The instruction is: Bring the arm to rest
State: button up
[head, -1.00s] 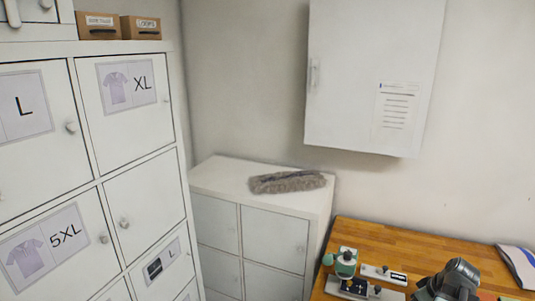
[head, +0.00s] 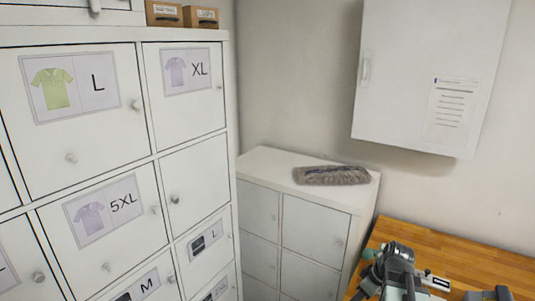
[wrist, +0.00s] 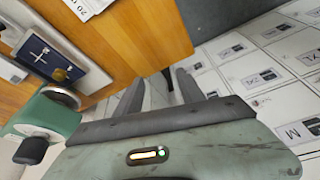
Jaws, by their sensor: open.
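My gripper (wrist: 160,88) shows in the wrist view with its two dark fingers apart and nothing between them. Beyond the fingertips are the edge of the wooden worktop (wrist: 155,30) and a dark grey surface. In the head view my arm (head: 400,270) is at the lower right, low in front of the worktop (head: 460,262). It partly covers what stands there, and I cannot make out the fingertips in that view.
White lockers (head: 195,172) with size labels fill the left. A low white cabinet (head: 262,160) bears a grey-brown fluffy duster (head: 332,175). A white wall cabinet (head: 415,75) hangs above. A green device (wrist: 45,112) stands on the worktop beside my gripper.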

jog(key=s+a+f+m+g+h, duration=0.1)
jog(key=a+m, duration=0.2)
jog(key=a, duration=0.6)
jog(key=s+a+f+m+g+h+b, duration=0.1)
jog(key=a+m, duration=0.3)
jog(key=a, duration=0.6)
jog(key=shift+s+f+g, duration=0.35)
jog(key=shift+f+g, duration=0.15)
jog(key=shift+f, duration=0.15)
